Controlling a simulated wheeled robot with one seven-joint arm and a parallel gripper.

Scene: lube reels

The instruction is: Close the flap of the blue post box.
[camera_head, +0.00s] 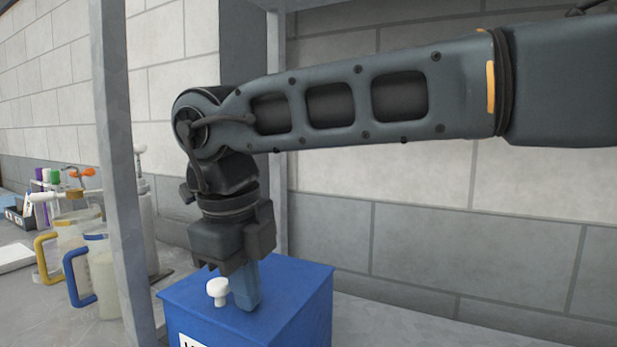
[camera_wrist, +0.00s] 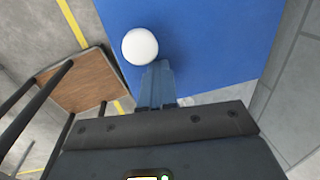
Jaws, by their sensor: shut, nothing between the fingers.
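The blue post box (camera_head: 306,306) stands below my arm in the head view, partly cut off by the lower edge. Its blue top fills the upper middle of the wrist view (camera_wrist: 215,45). A round white knob (camera_head: 217,289) sits on the top, and it also shows in the wrist view (camera_wrist: 140,46). My gripper (camera_head: 246,300) points down at the top, with its fingers together and empty. In the wrist view its fingertips (camera_wrist: 158,68) are just beside the knob. I cannot tell whether they touch the box, or how far the flap stands open.
A grey post (camera_head: 118,180) rises left of the box. Jugs with a yellow handle (camera_head: 45,258) and a blue handle (camera_head: 75,277) stand beyond it. A grey block wall (camera_head: 450,250) is behind. A brown-topped stool or stand (camera_wrist: 72,82) shows lower down in the wrist view.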

